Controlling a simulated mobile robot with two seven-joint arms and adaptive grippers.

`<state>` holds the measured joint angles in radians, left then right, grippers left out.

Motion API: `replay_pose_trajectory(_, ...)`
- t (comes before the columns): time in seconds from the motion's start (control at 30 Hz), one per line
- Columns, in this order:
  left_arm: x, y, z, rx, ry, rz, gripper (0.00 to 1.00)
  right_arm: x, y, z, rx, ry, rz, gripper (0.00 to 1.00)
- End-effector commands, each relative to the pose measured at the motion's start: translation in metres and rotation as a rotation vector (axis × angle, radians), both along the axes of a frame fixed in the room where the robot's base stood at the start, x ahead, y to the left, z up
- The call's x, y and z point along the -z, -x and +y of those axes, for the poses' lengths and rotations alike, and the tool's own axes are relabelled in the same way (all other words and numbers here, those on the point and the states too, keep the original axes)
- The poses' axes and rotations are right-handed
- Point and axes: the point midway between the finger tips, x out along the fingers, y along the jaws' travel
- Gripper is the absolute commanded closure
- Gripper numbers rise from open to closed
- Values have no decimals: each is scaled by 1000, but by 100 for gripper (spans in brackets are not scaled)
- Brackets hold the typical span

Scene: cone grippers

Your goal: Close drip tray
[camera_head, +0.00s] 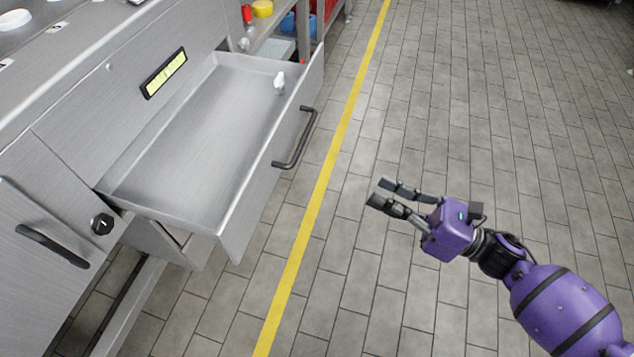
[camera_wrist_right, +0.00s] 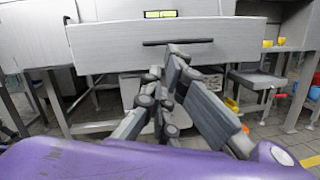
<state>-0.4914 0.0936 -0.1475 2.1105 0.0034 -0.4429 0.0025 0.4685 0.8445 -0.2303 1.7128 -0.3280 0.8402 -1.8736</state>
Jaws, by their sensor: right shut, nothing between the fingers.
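The drip tray (camera_head: 205,135) is a wide, shallow metal drawer pulled well out of the steel counter on the left of the head view. Its front has a dark bar handle (camera_head: 297,140). A small white item (camera_head: 279,82) sits at its far inner corner. My right gripper (camera_head: 375,193) is shut and empty, over the floor to the right of the drawer front and apart from it. In the right wrist view, the fingers (camera_wrist_right: 168,90) point toward the drawer front (camera_wrist_right: 110,45), with the handle (camera_wrist_right: 178,41) just beyond them. My left gripper is not in view.
The steel counter (camera_head: 60,110) has a black knob (camera_head: 103,223) and a lower door handle (camera_head: 52,246). Shelves with red, yellow and blue items stand behind the drawer. A yellow line (camera_head: 318,200) runs along the tiled floor. The floor to the right is clear.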

Motion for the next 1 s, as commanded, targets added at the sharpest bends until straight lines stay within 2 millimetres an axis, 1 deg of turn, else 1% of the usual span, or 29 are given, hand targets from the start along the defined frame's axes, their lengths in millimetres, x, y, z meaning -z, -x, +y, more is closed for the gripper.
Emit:
replay_pose_trajectory(0.03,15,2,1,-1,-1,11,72,9,-4,1,-32,36,-79,100)
replay_pose_trajectory(0.1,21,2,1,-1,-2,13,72,8,-7,2,-62,71,-168,100)
replay_pose_trajectory(0.2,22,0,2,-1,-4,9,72,4,-9,4,-84,92,-238,100)
replay_pose_trajectory(0.27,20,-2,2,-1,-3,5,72,1,-10,8,-90,96,-254,100)
replay_pose_trajectory(0.37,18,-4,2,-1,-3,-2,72,-4,-14,19,-90,96,-259,100)
replay_pose_trajectory(0.8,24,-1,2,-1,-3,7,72,-21,-41,103,-89,94,-255,100)
replay_pose_trajectory(0.9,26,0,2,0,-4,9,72,-24,-45,117,-88,95,-255,100)
replay_pose_trajectory(1.0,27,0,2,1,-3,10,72,-25,-49,126,-88,95,-254,100)
